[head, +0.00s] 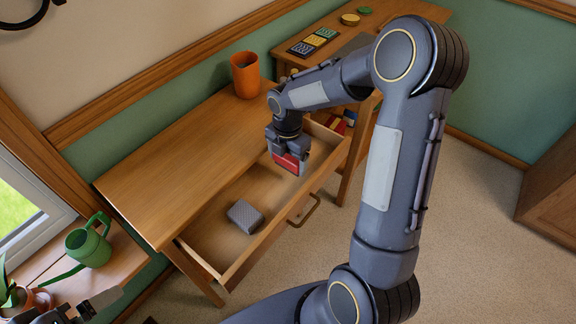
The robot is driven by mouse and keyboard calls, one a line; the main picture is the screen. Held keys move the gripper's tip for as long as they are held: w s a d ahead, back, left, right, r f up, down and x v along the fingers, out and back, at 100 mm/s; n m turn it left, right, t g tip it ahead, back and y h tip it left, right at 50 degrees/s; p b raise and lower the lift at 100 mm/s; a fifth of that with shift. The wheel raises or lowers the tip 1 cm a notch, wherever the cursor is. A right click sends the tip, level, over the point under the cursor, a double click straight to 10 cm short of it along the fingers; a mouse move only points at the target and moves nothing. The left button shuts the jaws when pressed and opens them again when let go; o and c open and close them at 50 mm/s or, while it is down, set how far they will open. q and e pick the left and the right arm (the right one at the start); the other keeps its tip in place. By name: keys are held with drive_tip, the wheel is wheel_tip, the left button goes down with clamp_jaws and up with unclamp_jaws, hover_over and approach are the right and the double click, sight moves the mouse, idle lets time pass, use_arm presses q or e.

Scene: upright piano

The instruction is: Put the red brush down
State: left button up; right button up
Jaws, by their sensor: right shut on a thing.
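The red brush (289,163) is a small red block-like thing at the tip of my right gripper (287,150). My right gripper points down and is shut on it, over the open drawer (205,253) of the wooden desk. The gripper fingers hide the brush's upper part. I cannot tell whether the brush touches the drawer floor. A grey patterned block (245,216) lies in the drawer, nearer the front left, apart from the brush. Part of my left gripper (92,306) shows at the bottom left edge; its jaws cannot be made out.
An orange cup (245,75) stands on the desk top (180,150), which is otherwise largely bare. A green watering can (88,246) stands on the windowsill at left. Small boxes (313,41) and round pieces lie on a surface behind. The drawer has free floor between block and brush.

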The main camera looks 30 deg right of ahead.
sight(288, 166)
drive_tip(key=shift+w+d+f, duration=0.15)
drive_tip(key=shift+w+f, duration=0.05)
drive_tip(key=shift+f, duration=0.15)
drive_tip(key=shift+w+d+f+b, duration=0.1)
drive_tip(key=shift+f+b, duration=0.2)
drive_tip(key=shift+f, duration=1.3)
drive_tip(key=shift+f, duration=0.2)
drive_tip(key=o, duration=0.7)
